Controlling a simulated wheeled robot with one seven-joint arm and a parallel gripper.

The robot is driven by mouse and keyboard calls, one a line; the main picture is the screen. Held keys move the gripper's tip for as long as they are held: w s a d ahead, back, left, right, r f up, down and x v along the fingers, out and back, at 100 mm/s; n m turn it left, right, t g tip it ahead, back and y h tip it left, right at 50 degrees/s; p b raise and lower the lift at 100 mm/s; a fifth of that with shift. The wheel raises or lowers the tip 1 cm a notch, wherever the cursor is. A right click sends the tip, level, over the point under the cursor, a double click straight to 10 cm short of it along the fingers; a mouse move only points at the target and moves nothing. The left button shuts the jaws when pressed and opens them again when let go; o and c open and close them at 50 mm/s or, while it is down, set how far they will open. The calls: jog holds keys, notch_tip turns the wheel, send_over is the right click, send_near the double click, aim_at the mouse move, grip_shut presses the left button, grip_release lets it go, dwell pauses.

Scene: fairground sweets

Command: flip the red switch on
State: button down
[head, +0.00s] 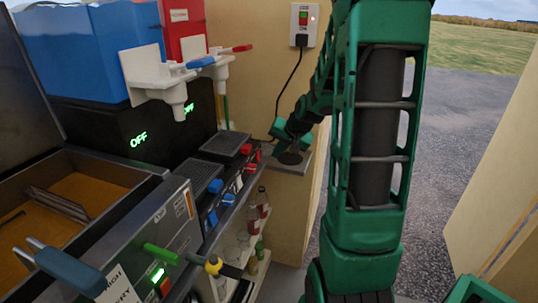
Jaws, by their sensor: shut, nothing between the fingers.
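Several red parts show in the head view, and I cannot tell for certain which is the red switch. A wall switch plate (303,24) carries a green and red switch between small labels, with a red light at its right. Small red controls (239,183) sit on the front of the drinks machine's dark base, beside blue ones. A small red switch (165,287) sits below a green light on the fryer front. My gripper (289,158) is shut and empty, small and dark, above a grey ledge, right of the drinks machine and touching no switch. Its fingertips are hard to make out.
The drinks machine has blue (85,50) and red (188,20) tanks; its green displays read OFF. The fryer (150,220) stands at the front left. A black cable (288,85) hangs from the wall plate. Bottles (262,200) stand on low shelves. Open paving (450,110) lies right.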

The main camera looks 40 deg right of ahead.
jog(key=v, duration=0.8)
jog(key=shift+a+r, duration=0.25)
jog(key=shift+r, duration=0.15)
jog(key=shift+s+f, duration=0.2)
jog(key=shift+f, duration=0.6)
